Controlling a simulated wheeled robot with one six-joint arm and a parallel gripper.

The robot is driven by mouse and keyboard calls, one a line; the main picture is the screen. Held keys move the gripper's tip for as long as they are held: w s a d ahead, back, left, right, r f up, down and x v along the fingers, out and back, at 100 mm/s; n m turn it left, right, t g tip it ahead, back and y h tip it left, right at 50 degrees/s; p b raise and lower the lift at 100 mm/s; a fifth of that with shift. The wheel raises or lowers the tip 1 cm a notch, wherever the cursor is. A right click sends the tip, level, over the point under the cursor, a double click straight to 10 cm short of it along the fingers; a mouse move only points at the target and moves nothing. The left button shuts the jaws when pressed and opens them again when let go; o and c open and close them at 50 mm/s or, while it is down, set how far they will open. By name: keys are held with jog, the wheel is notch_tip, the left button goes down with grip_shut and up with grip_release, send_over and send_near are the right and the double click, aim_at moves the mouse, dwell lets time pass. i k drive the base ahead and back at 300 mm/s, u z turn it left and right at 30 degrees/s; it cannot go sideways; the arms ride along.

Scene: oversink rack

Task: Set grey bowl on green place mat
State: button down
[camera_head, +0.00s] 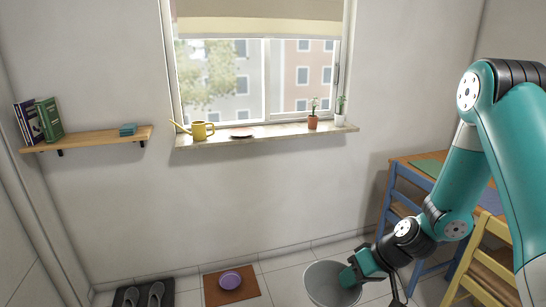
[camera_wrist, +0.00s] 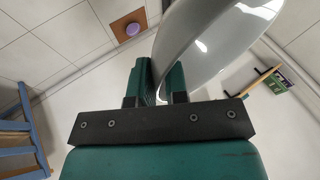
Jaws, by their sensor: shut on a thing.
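The grey bowl (camera_head: 326,286) is in my gripper (camera_head: 352,275) at the lower middle of the head view, its opening tilted toward the camera. In the wrist view the bowl (camera_wrist: 215,45) fills the upper middle, and its wall passes between the fingers of my gripper (camera_wrist: 160,82), which is shut on it. The green place mat (camera_head: 428,168) lies on the wooden table at the right of the head view, partly hidden behind a blue chair. The bowl is apart from the mat, to its lower left in the picture.
The table (camera_head: 405,160) also bears a blue mat (camera_head: 491,201), partly covered by my arm. A blue chair (camera_head: 397,203) and a yellow chair (camera_head: 487,262) stand at it. A purple bowl (camera_head: 230,280) sits on a brown floor mat (camera_head: 250,287). Slippers lie on a dark mat (camera_head: 121,297).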

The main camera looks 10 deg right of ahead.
aim_at(433, 166)
jog(key=z, duration=0.35)
jog(key=i, duration=1.8)
jog(key=z, duration=1)
jog(key=i, duration=1.75)
jog(key=z, duration=0.75)
